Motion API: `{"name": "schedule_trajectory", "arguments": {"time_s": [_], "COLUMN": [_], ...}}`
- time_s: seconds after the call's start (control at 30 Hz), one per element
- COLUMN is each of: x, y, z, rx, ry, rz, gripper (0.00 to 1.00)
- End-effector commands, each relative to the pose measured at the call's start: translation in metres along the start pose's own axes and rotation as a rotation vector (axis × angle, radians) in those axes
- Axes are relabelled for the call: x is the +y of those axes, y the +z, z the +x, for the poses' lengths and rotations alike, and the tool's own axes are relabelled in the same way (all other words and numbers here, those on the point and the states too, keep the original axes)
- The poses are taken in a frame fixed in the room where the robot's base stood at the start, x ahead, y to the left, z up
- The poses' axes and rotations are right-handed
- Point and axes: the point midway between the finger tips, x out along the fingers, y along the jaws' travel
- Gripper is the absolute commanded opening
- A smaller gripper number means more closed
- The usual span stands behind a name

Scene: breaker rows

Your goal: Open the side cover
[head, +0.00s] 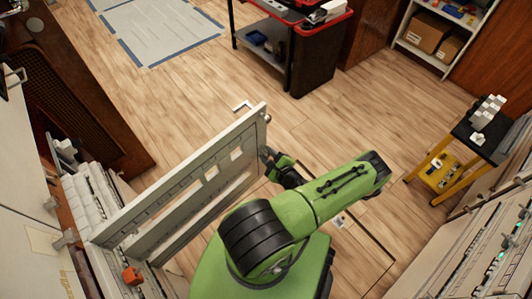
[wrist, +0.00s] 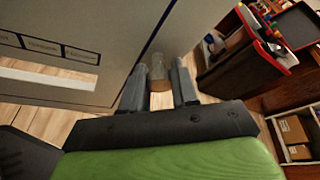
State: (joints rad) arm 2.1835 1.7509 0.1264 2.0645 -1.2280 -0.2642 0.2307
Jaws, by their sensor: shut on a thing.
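The side cover (head: 160,198) is a pale grey panel with a row of slots. In the head view it stands swung out from the breaker cabinet (head: 105,268) at lower left, its far end out over the floor. It also fills the upper left of the wrist view (wrist: 75,28). My gripper (head: 268,156) is at the cover's free end. In the wrist view my gripper's two fingers (wrist: 160,88) are shut on a round grey knob (wrist: 158,72) next to the cover's edge. The fingers hide the knob in the head view.
A black and red cart (head: 305,50) stands at the top. A yellow and black stool (head: 455,160) is at right, beside a breaker panel with lights (head: 490,250). Shelves with cardboard boxes (head: 428,32) are at top right. The wood floor beyond the cover is mostly clear.

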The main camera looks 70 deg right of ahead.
Motion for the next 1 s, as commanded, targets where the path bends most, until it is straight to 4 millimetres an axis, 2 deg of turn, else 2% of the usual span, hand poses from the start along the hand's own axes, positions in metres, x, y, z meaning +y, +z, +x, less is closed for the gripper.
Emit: {"name": "schedule_trajectory", "arguments": {"time_s": [0.33, 0.37, 0.5, 0.83, 0.93, 1.0], "x": [-0.001, -0.001, -0.001, -0.001, -0.003, -0.004], "y": [0.001, 0.001, 0.001, 0.0, 0.002, 0.002], "z": [0.0, 0.0, 0.0, -0.006, -0.025, -0.044], "rx": [-0.003, -0.003, -0.002, 0.001, 0.004, 0.005], "ry": [-0.003, -0.003, -0.002, -0.001, -0.002, -0.003], "rz": [0.003, 0.003, 0.002, 0.002, 0.004, 0.004], "gripper": [0.0, 0.34, 0.55, 0.55, 0.55, 0.55]}}
